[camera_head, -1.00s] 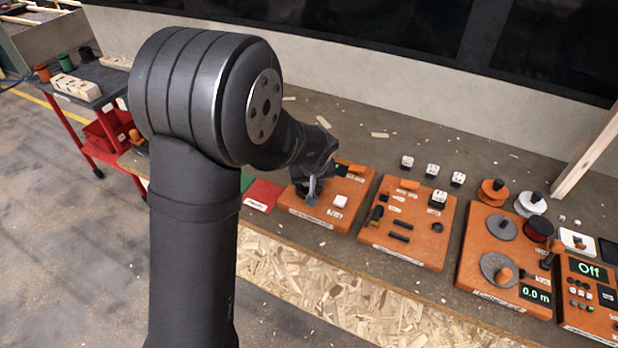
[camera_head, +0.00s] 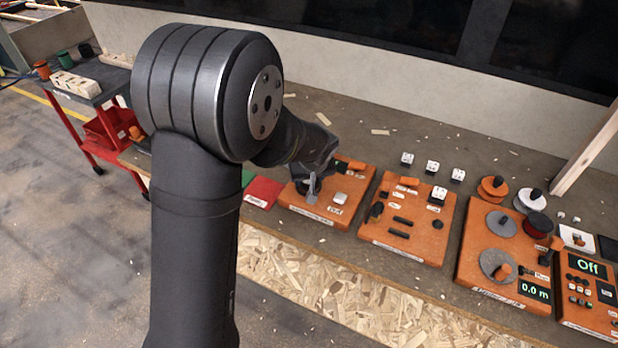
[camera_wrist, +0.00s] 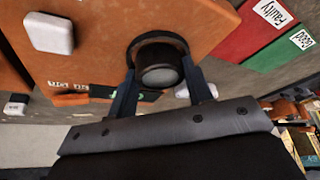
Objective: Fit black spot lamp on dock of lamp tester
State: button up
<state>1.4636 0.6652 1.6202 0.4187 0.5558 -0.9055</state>
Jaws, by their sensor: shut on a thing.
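The black spot lamp (camera_wrist: 160,76) has a pale round face and sits between the two fingers of my gripper (camera_wrist: 160,68) in the wrist view. My gripper is shut on it, over the orange board of the lamp tester (camera_wrist: 100,58). A dark curved rim shows around the lamp's far side; I cannot tell whether it belongs to the lamp or the dock. Whether the lamp touches the dock is hidden. In the head view my gripper (camera_head: 313,186) is over the tester board (camera_head: 325,212), left of its white square block (camera_head: 340,198), and the lamp is hard to make out.
A red "Faulty" mat (camera_wrist: 253,27) and a green "Good" mat (camera_wrist: 282,54) lie beside the tester. Another orange board (camera_head: 408,245) with black parts stands to its right in the head view. White cubes (camera_head: 432,167) stand behind that board.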

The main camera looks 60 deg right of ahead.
jog(key=shift+a+f, duration=0.1)
jog(key=shift+f, duration=0.25)
jog(key=o, duration=1)
jog(key=shift+o, duration=0.3)
jog(key=shift+a+f, duration=0.1)
jog(key=shift+w+a, duration=0.1)
jog(key=d+v, duration=0.1)
jog(key=v, duration=1.7)
jog(key=shift+s+r, duration=0.2)
jog(key=shift+s, duration=0.05)
jog(key=shift+f, duration=0.1)
jog(key=x, duration=1.7)
jog(key=shift+w+f, duration=0.25)
jog(key=shift+f, duration=0.05)
jog(key=shift+r, duration=0.1)
